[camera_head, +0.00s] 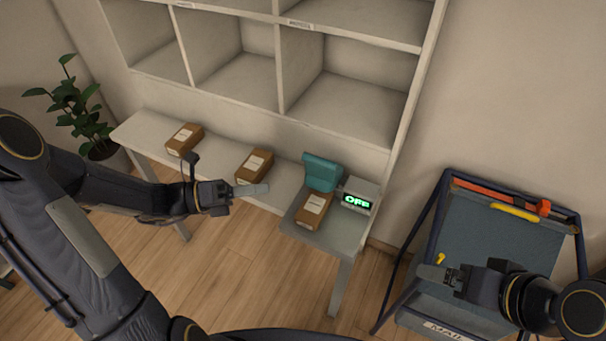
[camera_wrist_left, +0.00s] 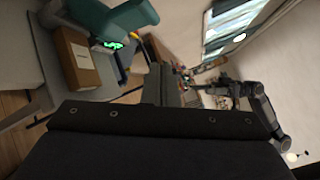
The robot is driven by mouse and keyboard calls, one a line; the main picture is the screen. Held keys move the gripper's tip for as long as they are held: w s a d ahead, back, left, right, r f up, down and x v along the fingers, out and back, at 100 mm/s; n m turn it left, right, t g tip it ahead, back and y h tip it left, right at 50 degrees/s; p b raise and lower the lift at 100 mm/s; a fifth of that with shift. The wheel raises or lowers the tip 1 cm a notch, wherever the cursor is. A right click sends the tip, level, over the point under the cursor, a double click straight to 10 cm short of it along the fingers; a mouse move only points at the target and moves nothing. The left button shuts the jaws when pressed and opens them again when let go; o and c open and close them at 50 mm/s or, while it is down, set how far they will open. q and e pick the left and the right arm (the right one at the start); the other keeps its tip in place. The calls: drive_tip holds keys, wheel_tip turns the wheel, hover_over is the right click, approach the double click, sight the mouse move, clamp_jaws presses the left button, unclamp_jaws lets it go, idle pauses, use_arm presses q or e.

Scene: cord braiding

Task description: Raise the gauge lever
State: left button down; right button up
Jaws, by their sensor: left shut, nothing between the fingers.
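A teal device (camera_head: 322,172) stands at the right end of the narrow grey table, beside a small white box (camera_head: 357,196) whose green display reads OFF. The teal device (camera_wrist_left: 125,18) and green display (camera_wrist_left: 112,45) also show in the left wrist view. I cannot make out a separate gauge lever. My left gripper (camera_head: 262,189) is shut and empty, to the left of the teal device and apart from it. Its fingers (camera_wrist_left: 166,88) show in the left wrist view. My right gripper (camera_head: 428,272) is in front of the blue-grey cart; its finger gap cannot be made out.
Brown boxes stand on the table (camera_head: 225,158): one at the left (camera_head: 184,139), one in the middle (camera_head: 253,166), one in front of the teal device (camera_head: 313,211). Empty shelves (camera_head: 350,100) rise behind. A cart (camera_head: 510,250) stands at right, a plant (camera_head: 85,115) at left.

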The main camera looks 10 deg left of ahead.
use_arm(q)
drive_tip(key=s+n+t, duration=0.2)
drive_tip(key=n, duration=0.6)
approach(322, 167)
drive_tip(key=s+d, duration=0.2)
drive_tip(key=d, duration=0.3)
drive_tip(key=shift+t+y, duration=0.4)
drive_tip(key=shift+w+d+r, duration=0.15)
drive_tip(key=shift+w+r, duration=0.05)
drive_tip(key=shift+w, duration=0.85)
drive_tip(key=shift+w+d+r, duration=0.1)
drive_tip(key=shift+w+r, duration=0.05)
drive_tip(key=shift+w, duration=0.85)
drive_tip(key=shift+w+r+p, duration=0.1)
drive_tip(key=shift+p, duration=0.3)
use_arm(e)
drive_tip(key=shift+r, duration=0.2)
